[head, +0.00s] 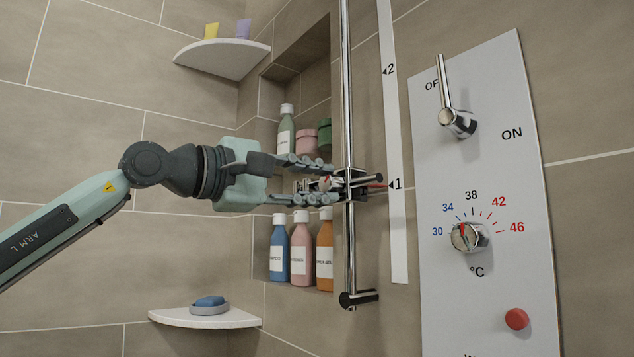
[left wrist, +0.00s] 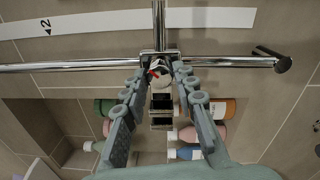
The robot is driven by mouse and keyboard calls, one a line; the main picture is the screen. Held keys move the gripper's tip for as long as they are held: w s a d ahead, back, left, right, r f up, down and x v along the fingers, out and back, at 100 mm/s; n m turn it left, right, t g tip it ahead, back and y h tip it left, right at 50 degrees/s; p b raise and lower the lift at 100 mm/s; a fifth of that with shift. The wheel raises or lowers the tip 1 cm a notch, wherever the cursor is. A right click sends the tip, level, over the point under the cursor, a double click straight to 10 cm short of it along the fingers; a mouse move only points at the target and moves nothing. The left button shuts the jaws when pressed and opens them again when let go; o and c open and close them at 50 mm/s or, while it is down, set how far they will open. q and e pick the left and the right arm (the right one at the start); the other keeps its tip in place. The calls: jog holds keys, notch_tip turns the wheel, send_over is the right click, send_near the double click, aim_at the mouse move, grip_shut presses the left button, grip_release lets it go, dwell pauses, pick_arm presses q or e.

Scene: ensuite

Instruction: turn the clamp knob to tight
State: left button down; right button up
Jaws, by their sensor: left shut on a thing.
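The chrome clamp (head: 350,184) sits on the vertical shower rail (head: 348,110), level with mark 1 on the white scale strip (head: 395,130). Its small knob (head: 326,184) faces left and carries a red mark. My left gripper (head: 332,185) reaches in from the left with one finger above and one below the knob, shut on it. In the left wrist view the knob (left wrist: 163,80) shows between the two fingertips (left wrist: 158,76), in front of the clamp. The fingers partly hide the knob, and I cannot read its setting. My right gripper is not in view.
A niche behind my gripper holds a green bottle (head: 286,132), pink and green jars, and blue, pink and orange bottles (head: 301,250). Corner shelves (head: 222,58) (head: 205,318) stand left. A control panel (head: 440,190) with lever and temperature dial is at right.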

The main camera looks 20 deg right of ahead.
pick_arm(q)
jog(key=c, duration=1.2)
grip_release()
jog(key=v, duration=1.2)
jog(key=shift+f, duration=0.1)
